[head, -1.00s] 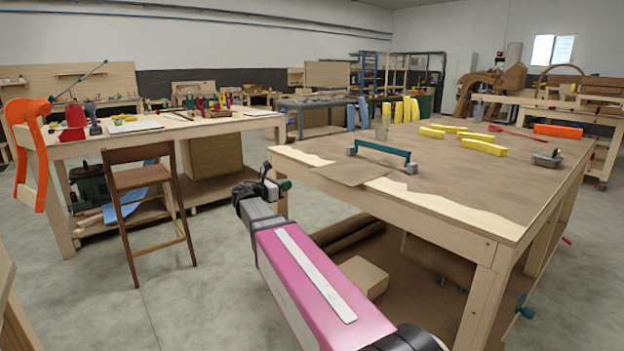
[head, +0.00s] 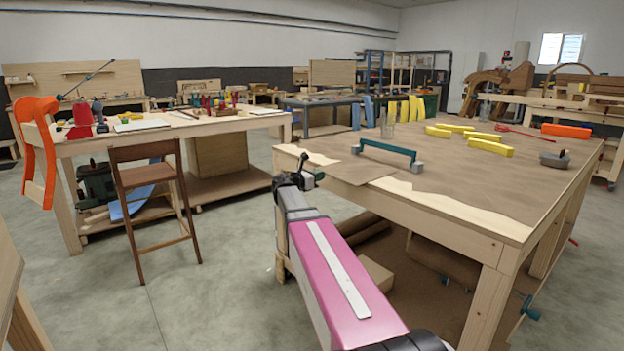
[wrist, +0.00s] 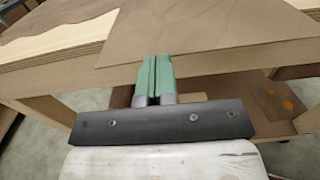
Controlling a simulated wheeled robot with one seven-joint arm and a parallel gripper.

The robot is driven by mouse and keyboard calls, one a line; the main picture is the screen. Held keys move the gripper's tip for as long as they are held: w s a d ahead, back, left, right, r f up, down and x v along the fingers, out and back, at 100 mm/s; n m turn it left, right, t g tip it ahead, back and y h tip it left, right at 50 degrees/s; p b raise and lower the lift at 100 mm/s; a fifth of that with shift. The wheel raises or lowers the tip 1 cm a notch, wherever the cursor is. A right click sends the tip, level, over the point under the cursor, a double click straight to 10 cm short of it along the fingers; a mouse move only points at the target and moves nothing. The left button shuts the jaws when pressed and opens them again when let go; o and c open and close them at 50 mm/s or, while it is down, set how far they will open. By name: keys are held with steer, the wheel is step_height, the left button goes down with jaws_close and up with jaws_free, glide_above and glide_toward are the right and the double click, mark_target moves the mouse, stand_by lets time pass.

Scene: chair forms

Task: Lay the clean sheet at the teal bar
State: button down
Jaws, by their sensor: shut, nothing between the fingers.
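The teal bar (head: 388,150) stands on two grey feet on the right-hand workbench (head: 455,205), near its left edge. A flat brown sheet (head: 357,170) lies by the bar, its corner near the bench edge. The sheet also fills the upper part of the wrist view (wrist: 200,30). Pale sheets (head: 141,125) lie on the left bench; I cannot tell which sheet is the clean one. My gripper (head: 318,176) is at the near left edge of the right bench. Its green fingers (wrist: 155,62) are together and empty, pointing at the bench edge below the sheet.
A brown wooden chair (head: 148,190) stands before the left bench. Open floor (head: 225,270) lies between.

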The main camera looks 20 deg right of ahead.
steer(key=shift+d, duration=0.2)
steer(key=shift+x, duration=1.5)
steer(key=v, duration=1.4)
stand_by(0.4)
